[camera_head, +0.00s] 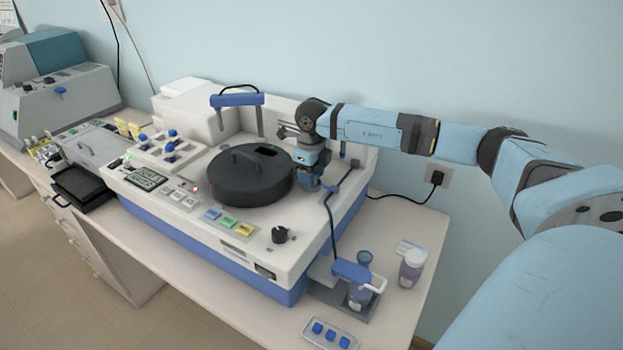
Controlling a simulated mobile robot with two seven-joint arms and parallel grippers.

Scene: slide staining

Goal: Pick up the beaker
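A small clear vessel with purplish contents, which looks like the beaker (358,296), stands on a grey plate at the machine's front right corner. A blue head with a white handle partly covers it from above. My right gripper (309,184) points down over the machine, beside the right edge of the round black lid (240,182). It is well behind the vessel and apart from it. Its fingers are small and dark against the blue parts there, so I cannot tell whether they are open or hold anything. My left gripper is out of view.
A second cup with a pale top and purple contents (411,268) stands to the right of the plate. A small panel with blue buttons (330,334) lies at the table's front. A black cable runs to the wall socket (436,180). The table's right end is mostly clear.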

